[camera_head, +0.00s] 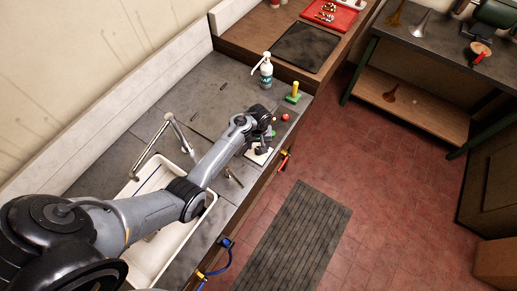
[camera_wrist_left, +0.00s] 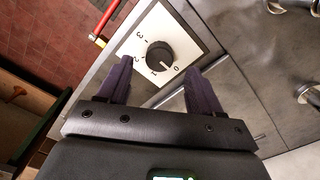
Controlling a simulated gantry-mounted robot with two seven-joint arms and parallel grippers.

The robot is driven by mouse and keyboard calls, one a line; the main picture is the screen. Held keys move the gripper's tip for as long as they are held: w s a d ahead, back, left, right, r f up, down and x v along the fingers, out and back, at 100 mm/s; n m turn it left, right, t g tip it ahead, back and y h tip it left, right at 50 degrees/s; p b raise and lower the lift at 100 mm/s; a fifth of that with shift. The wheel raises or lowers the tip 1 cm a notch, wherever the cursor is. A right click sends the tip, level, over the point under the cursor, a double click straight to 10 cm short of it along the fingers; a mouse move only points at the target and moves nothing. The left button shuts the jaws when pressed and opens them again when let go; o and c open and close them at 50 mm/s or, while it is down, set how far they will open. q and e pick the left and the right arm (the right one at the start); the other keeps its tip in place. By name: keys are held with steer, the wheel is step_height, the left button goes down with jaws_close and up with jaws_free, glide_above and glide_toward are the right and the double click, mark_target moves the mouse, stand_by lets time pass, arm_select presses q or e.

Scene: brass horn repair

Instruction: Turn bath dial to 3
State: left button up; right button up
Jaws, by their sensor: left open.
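The bath dial (camera_wrist_left: 160,53) is a round black knob on a white square plate (camera_wrist_left: 184,35) with printed numbers. Its white pointer mark faces the lower side, seemingly between 0 and 1; the 3 is at the plate's left. In the head view the white plate (camera_head: 258,157) shows partly beneath my left gripper (camera_head: 262,141), and the knob is hidden. In the left wrist view my left gripper (camera_wrist_left: 159,66) is open, its dark fingers on either side of the knob with nothing between them held. Contact cannot be told. My right gripper is not in view.
A white sink (camera_head: 150,185) with a tall faucet (camera_head: 170,119) is left of the dial. A pump bottle (camera_head: 266,72), a yellow-handled green block (camera_head: 294,92) and a small red knob (camera_head: 285,117) stand farther along the grey counter. A red-handled valve (camera_head: 283,160) is at its front edge.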

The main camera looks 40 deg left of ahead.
mark_target(259, 150)
arm_select(q)
steer(key=shift+f, duration=2.2)
steer(key=shift+c, duration=0.3)
steer(key=c, duration=1)
